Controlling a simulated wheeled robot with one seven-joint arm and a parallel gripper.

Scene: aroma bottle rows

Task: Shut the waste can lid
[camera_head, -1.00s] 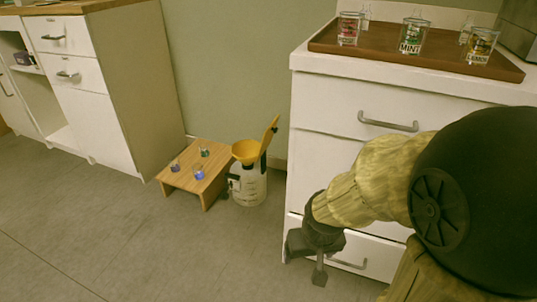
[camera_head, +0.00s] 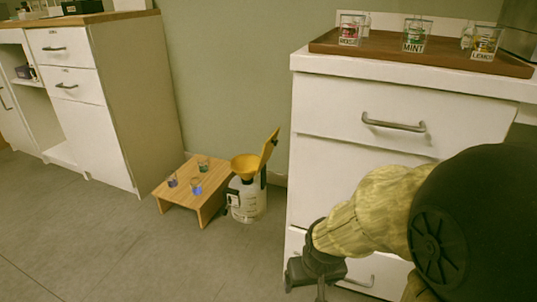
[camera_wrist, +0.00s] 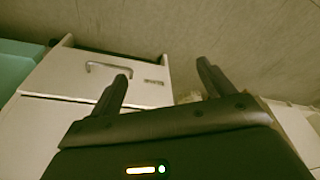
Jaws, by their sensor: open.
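The waste can (camera_head: 246,200) is a white container with a yellow funnel-like top (camera_head: 245,166), standing on the floor between the low wooden stool and the right cabinet. Its yellow lid (camera_head: 269,149) stands up, tilted open at the right side of the top. My gripper (camera_head: 318,292) hangs low in front of the right cabinet, to the right of the can and apart from it; its fingertips are cut off by the lower picture edge. In the wrist view my gripper (camera_wrist: 163,85) has its two fingers spread with nothing between them.
The low wooden stool (camera_head: 207,207) left of the can bears small glass beakers (camera_head: 196,187). The right white cabinet (camera_head: 330,165) carries a brown tray (camera_head: 420,55) with labelled glasses. A left cabinet (camera_head: 105,120) stands along the wall. The floor (camera_head: 110,240) in front is clear.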

